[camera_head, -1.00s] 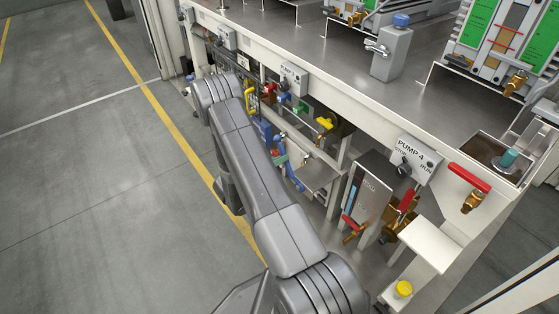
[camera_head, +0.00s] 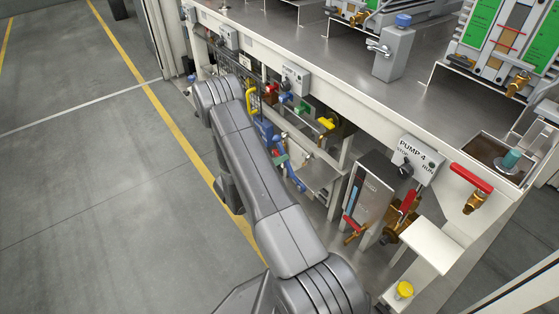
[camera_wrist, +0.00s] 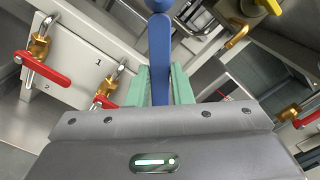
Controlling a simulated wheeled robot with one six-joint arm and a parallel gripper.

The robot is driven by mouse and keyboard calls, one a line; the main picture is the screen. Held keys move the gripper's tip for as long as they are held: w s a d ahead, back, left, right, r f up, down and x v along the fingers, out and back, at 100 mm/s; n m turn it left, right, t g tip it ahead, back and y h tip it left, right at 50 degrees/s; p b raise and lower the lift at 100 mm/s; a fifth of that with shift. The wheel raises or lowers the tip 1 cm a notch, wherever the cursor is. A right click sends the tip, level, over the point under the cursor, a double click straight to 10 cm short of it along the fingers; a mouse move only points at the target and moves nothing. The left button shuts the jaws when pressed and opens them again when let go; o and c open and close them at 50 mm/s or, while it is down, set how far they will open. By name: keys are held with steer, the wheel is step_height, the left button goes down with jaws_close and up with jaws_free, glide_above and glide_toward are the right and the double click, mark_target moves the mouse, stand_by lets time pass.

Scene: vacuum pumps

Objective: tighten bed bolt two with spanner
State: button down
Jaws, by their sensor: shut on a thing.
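In the wrist view my gripper (camera_wrist: 160,85) has its two pale green fingers shut on a blue spanner (camera_wrist: 159,40). The spanner's shaft runs up from between the fingers to a rounded blue part at the top edge, where the picture cuts it off. I cannot make out bed bolt two in either view. In the head view my arm reaches toward the open lower shelves of the pump bench, and I cannot make out the gripper clearly there.
In the wrist view, red-handled brass valves (camera_wrist: 42,69) sit on a white panel (camera_wrist: 85,45) marked 1 and 2. In the head view the bench (camera_head: 330,75) carries the PUMP 4 switch box (camera_head: 415,160) and a red-handled valve (camera_head: 470,178). Open floor (camera_head: 80,180) lies left.

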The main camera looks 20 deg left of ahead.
steer(key=shift+f+n, duration=0.3)
steer(key=shift+f, duration=0.05)
steer(key=shift+d+r, duration=0.1)
stand_by(0.4)
steer(key=shift+s+d+r+m, duration=0.4)
steer(key=shift+d+r+m, duration=0.05)
steer(key=shift+m, duration=0.35)
steer(key=shift+s+a+r, duration=0.1)
steer(key=shift+a, duration=0.1)
stand_by(0.5)
steer(key=shift+s+a, duration=0.25)
stand_by(0.3)
steer(key=shift+s+a, duration=0.45)
stand_by(0.3)
